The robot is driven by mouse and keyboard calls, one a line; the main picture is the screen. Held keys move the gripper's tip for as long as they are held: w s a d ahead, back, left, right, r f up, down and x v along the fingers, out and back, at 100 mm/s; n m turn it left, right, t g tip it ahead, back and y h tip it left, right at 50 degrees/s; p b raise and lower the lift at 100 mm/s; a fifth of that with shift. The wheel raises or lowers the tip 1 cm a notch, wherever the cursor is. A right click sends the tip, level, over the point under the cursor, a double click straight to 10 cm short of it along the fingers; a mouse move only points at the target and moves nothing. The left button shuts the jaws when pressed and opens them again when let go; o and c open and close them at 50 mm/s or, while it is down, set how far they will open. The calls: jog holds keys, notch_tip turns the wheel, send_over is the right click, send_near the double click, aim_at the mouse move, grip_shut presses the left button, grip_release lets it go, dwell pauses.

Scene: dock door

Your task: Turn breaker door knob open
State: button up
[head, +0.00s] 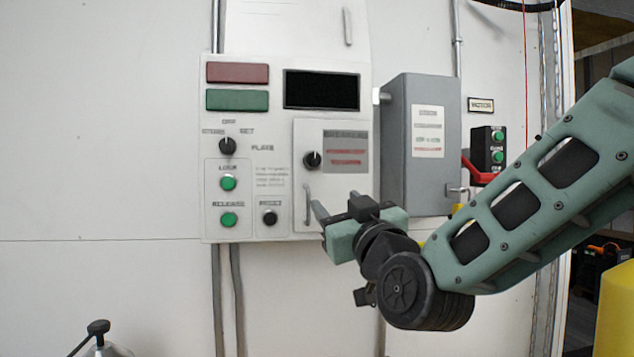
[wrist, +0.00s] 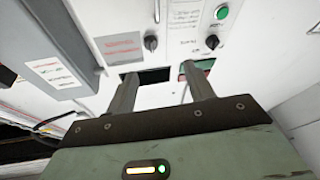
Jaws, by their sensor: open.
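The breaker door (head: 302,138) is a small pale panel at the lower right of the white control box, and it looks shut. Its round black knob (head: 312,160) sits left of a grey label with red lines. The knob also shows upside down in the wrist view (wrist: 151,43), beyond the fingers. My gripper (head: 334,208) is open and empty, in front of the box's lower right part and below the knob in the head view. In the wrist view its two fingers (wrist: 160,70) are spread apart. Neither finger visibly touches the knob.
A black selector knob (head: 227,146) and green buttons (head: 228,183) are left of the door. A thin handle (head: 307,205) is below the knob. Bare wall (head: 100,150) lies left.

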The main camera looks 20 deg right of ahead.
jog(key=d, duration=0.1)
jog(key=p, duration=1.3)
send_near(316, 161)
jog(key=shift+m+t+h, duration=0.3)
jog(key=shift+h, duration=0.3)
jog(key=p+x, duration=0.1)
jog(key=x, duration=0.2)
jog(key=p+x, duration=0.2)
jog(key=x, duration=0.1)
jog(key=p+x, duration=0.1)
jog(key=x, duration=0.2)
jog(key=shift+w+a+f, duration=0.25)
jog(key=c, duration=1)
